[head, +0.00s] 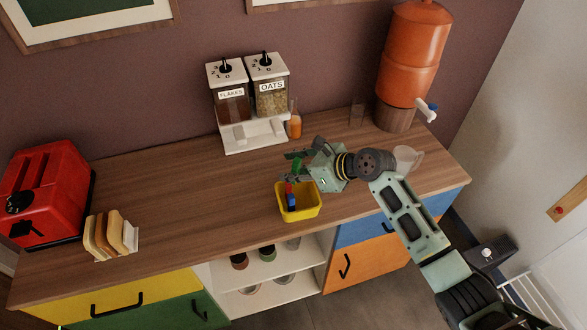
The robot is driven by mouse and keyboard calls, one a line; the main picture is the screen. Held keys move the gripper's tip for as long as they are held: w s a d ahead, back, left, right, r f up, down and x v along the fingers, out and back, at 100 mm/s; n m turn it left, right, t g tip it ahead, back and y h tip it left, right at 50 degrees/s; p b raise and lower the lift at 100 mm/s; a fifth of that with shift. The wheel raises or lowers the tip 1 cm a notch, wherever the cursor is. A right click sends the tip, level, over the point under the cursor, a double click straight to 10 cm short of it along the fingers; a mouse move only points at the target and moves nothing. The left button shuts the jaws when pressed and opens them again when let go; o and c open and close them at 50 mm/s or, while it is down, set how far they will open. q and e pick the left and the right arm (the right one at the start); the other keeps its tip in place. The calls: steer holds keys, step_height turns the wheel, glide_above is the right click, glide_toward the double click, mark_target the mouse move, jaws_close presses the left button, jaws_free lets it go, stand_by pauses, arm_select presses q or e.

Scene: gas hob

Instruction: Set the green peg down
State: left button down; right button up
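My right gripper (288,166) reaches in from the right, over the counter just behind a small yellow bin (312,211). The green peg (297,165) shows upright between its fingers, which look closed on it; the gripper body hides part of this. The peg is close behind and above the bin's back rim. A red piece (289,187) and a blue piece (291,201) show at the bin's left side. My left gripper is not in view.
The wooden counter (190,185) is clear left of the bin. A white dispenser stand (255,137) and an orange bottle (295,124) stand behind. A clear pitcher (406,158) and orange dispenser (408,55) are at right. Bread slices (108,234) and a red toaster (48,195) are at left.

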steer(key=shift+r, duration=0.2)
steer(key=b+v, duration=0.1)
steer(key=v, duration=1.1)
steer(key=shift+b, duration=0.3)
